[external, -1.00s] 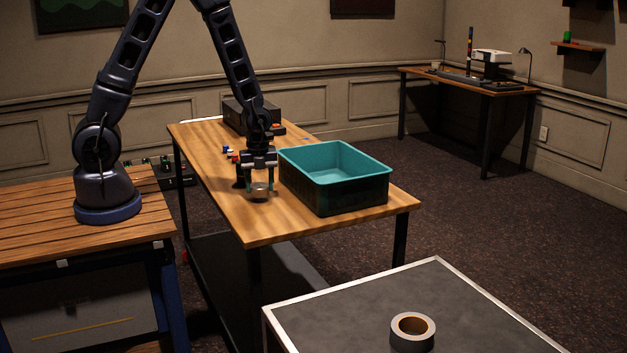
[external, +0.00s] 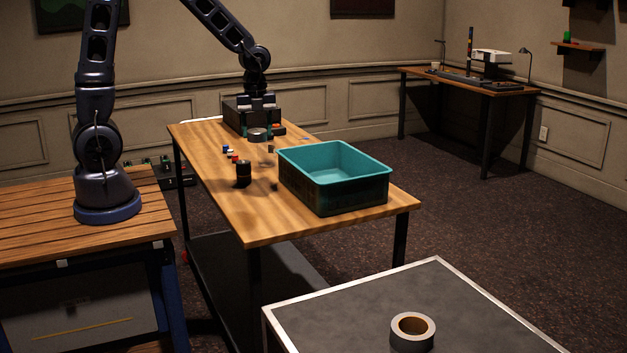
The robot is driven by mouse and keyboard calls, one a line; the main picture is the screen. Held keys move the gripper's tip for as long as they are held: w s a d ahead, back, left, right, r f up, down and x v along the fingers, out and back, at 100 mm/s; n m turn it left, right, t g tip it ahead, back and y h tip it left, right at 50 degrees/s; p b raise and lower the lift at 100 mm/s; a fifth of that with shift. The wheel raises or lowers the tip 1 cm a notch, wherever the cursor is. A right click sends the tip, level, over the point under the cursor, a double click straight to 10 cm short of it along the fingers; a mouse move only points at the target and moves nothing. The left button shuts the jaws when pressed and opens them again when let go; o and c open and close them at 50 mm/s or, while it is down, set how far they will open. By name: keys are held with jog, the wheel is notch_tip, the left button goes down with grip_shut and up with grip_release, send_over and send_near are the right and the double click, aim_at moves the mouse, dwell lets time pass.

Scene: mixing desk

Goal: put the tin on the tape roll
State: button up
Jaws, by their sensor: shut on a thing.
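The tin (external: 258,136) is a small, low, round, greyish thing in the external view. My gripper (external: 258,130) is shut on it and holds it above the wooden table, in front of the dark box at the back. The tape roll (external: 412,344) is grey with an orange-brown inner ring. It lies flat on the grey-topped table in the foreground, far to the right of and nearer than my gripper. Nothing is on the tape roll.
A teal crate (external: 375,190) stands on the wooden table (external: 290,222), between my gripper and the tape roll. A black cylinder (external: 243,174), several small coloured pieces and a dark box (external: 233,113) are also there. The foreground table (external: 345,310) is clear around the roll. A gap separates the tables.

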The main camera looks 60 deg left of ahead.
jog(key=shift+r, duration=0.25)
jog(key=w+d+m, duration=0.2)
jog(key=w+d, duration=0.9)
jog(key=d, duration=0.2)
jog(key=m, duration=0.7)
send_over(414, 325)
notch_tip(414, 325, down, 9)
notch_tip(414, 325, down, 20)
jog(key=shift+s, duration=0.1)
jog(key=shift+f, duration=0.1)
jog(key=o, duration=1)
